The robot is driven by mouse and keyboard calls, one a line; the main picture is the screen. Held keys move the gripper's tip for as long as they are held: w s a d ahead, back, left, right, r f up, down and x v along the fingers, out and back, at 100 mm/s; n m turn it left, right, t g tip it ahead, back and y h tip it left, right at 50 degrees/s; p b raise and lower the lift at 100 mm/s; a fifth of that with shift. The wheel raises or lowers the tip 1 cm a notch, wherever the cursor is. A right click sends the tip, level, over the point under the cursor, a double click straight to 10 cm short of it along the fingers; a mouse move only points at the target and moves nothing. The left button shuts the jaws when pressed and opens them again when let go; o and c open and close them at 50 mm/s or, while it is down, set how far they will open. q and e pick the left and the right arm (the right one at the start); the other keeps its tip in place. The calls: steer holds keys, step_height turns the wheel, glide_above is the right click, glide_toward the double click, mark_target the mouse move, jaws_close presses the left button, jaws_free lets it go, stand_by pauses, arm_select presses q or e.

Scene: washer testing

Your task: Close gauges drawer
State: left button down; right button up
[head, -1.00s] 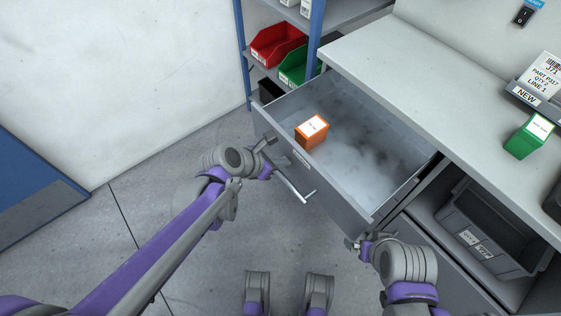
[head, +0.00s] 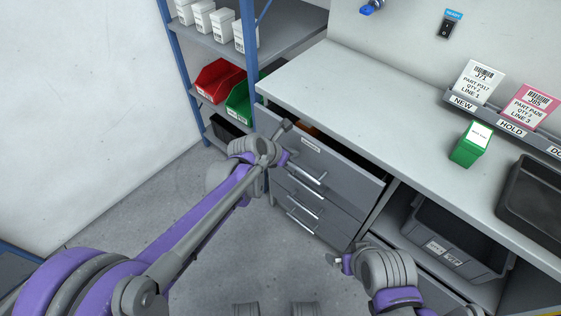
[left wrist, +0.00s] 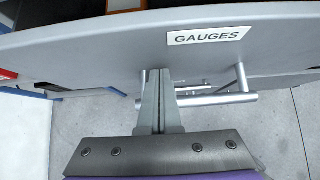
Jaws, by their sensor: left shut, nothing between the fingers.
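The gauges drawer (head: 345,172) is the top drawer under the grey worktop. It is open only a little, with a dark gap behind its front. A bit of an orange box (head: 305,129) shows inside. My left gripper (head: 284,127) is shut and empty at the left part of the drawer front. In the left wrist view its closed fingers (left wrist: 160,78) point at the front, left of the GAUGES label (left wrist: 209,36) and beside the bar handle (left wrist: 220,98); contact is unclear. My right gripper (head: 335,260) is low, apart from the drawer; its jaw state is unclear.
More drawers (head: 315,212) are shut below. A shelf rack with a red bin (head: 218,80) and a green bin (head: 240,103) stands at the left. A green box (head: 471,145) is on the worktop (head: 360,100). A grey crate (head: 450,240) sits on the lower shelf at right.

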arm_select(q)
steer(key=w+d, duration=0.3)
steer(key=shift+w+d, duration=0.3)
steer(key=shift+w+d+r, duration=0.1)
steer(key=shift+r, duration=0.05)
arm_select(e)
steer(key=shift+s+a+r, duration=0.1)
steer(key=shift+s+r, duration=0.05)
steer(key=shift+r, duration=0.05)
arm_select(q)
steer(key=shift+r, duration=0.15)
arm_select(e)
steer(key=shift+r, duration=0.1)
